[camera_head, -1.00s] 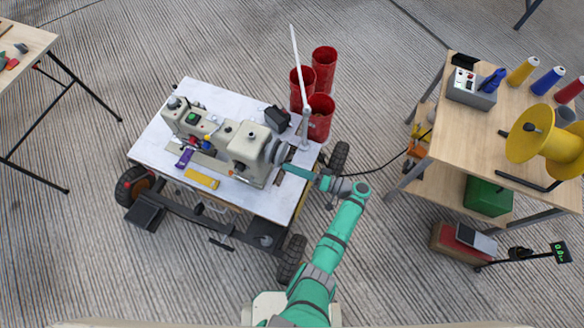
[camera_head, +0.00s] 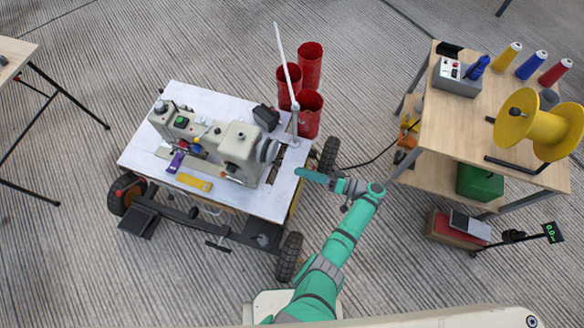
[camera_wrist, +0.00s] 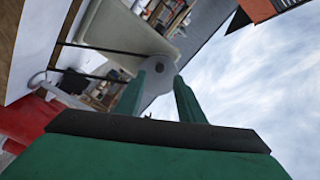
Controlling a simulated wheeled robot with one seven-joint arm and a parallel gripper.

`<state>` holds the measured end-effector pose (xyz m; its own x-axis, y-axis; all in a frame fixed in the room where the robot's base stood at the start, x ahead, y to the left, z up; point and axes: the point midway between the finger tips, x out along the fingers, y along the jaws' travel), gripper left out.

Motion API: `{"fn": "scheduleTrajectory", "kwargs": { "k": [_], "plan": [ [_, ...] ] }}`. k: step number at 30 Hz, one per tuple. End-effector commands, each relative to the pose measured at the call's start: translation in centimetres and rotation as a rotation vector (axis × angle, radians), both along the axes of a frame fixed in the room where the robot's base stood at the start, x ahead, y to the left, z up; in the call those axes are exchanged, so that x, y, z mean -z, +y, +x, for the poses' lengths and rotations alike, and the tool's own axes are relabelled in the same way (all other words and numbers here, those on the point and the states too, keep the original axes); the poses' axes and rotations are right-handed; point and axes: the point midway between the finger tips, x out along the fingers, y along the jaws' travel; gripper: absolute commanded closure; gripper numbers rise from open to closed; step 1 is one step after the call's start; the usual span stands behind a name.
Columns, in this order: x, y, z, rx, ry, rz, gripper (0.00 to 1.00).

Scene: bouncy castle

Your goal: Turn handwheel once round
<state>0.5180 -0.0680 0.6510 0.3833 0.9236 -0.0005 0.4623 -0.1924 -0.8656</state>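The handwheel (camera_head: 268,150) is a grey disc on the right end of the cream sewing machine (camera_head: 237,146), which stands on a white-topped wheeled cart (camera_head: 205,97). My green gripper (camera_head: 300,172) is at the cart's right edge, to the right of the handwheel and apart from it. In the wrist view my two fingers (camera_wrist: 168,76) are spread with nothing held between them. A pale grey rounded part (camera_wrist: 160,84) shows behind the fingertips; I cannot tell whether it is the handwheel.
Red bins (camera_head: 309,113) and a tall white pole (camera_head: 287,65) stand at the cart's back right. A black box (camera_head: 267,117) sits near the wheel. A wooden workbench (camera_head: 435,134) with a yellow spool (camera_head: 525,124) is to the right. The floor between is open except for a cable.

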Motion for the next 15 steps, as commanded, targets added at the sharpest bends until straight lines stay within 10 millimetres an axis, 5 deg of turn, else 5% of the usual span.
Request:
{"fn": "scheduleTrajectory", "kwargs": {
  "k": [6,15],
  "plan": [
    [0.0,-2.6,-1.0,0.005,0.001,0.001,0.65],
    [0.0,-3.0,-1.3,0.003,0.000,0.001,0.65]
  ]
}}
